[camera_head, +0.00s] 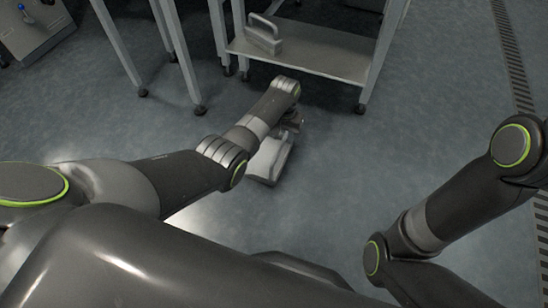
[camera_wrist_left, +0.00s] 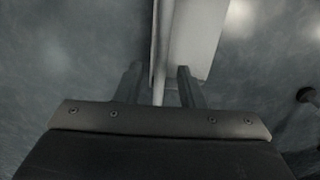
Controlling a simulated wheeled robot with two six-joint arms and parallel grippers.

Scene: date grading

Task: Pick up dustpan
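The dustpan (camera_head: 268,160) is a pale grey, flat-sided piece on the floor, in front of the low shelf. In the head view my left arm and gripper (camera_head: 291,122) reach down over its far end and partly hide it. In the left wrist view the pale pan (camera_wrist_left: 197,38) lies beyond the fingertips. Its thin handle (camera_wrist_left: 160,70) runs between the two fingers of my left gripper (camera_wrist_left: 160,70), with a gap showing on both sides. The left gripper is open around the handle. My right arm shows at the right, but its gripper is out of view.
A pale block with a looped handle (camera_head: 264,40) sits on the shelf. Another table's legs (camera_head: 184,60) stand at the left. The floor to the right is clear.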

